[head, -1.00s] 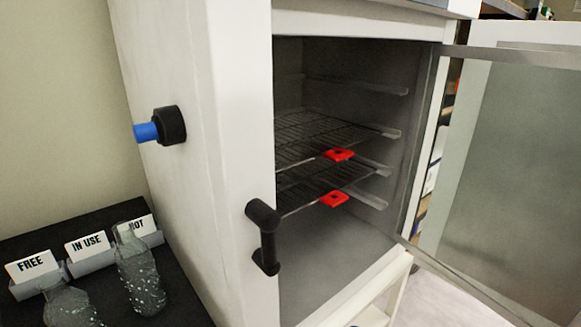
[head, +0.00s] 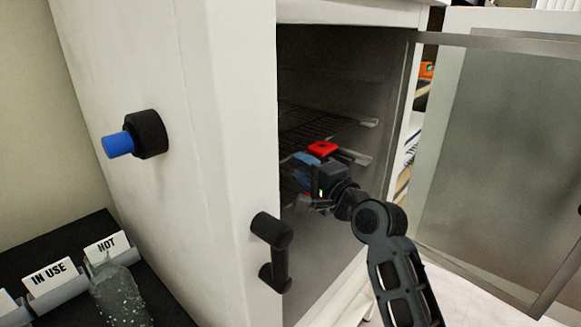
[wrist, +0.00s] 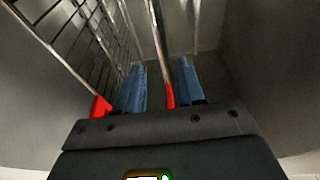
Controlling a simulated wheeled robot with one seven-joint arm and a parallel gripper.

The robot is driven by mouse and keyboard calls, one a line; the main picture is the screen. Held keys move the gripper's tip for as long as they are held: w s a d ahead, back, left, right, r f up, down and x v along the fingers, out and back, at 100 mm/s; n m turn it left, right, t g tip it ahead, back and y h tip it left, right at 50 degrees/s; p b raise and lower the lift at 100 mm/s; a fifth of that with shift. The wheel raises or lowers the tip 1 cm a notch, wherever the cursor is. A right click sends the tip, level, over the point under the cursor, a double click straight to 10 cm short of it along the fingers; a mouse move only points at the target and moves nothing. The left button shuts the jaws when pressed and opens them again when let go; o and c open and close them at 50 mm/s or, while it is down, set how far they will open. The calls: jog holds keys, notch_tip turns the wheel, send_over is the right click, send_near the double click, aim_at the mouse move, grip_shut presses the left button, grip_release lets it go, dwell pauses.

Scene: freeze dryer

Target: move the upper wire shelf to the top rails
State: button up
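The upper wire shelf (head: 308,122) sits level inside the open chamber, with a red tab (head: 322,149) at its front. My gripper (head: 301,169) is at the chamber's front, its blue fingers apart. In the head view this tab shows just above the fingers. The lower shelf is mostly hidden behind the gripper. In the wrist view one shelf edge with a red tab (wrist: 169,95) runs between the open fingers. Another wire shelf (wrist: 85,45) with a red tab (wrist: 100,107) lies outside the left finger. The shelf between the fingers looks like the lower one; contact is unclear.
The chamber door (head: 490,150) stands open at the right. A black handle (head: 272,250) and a black-and-blue knob (head: 140,135) stick out from the white cabinet. The chamber space above the upper shelf looks empty.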

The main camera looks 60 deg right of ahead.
aim_at(289, 159)
jog(key=shift+w+d+r, duration=0.1)
jog(key=shift+w+d, duration=0.05)
jog(key=shift+p+x, duration=0.55)
jog(key=shift+x, duration=3.25)
grip_shut()
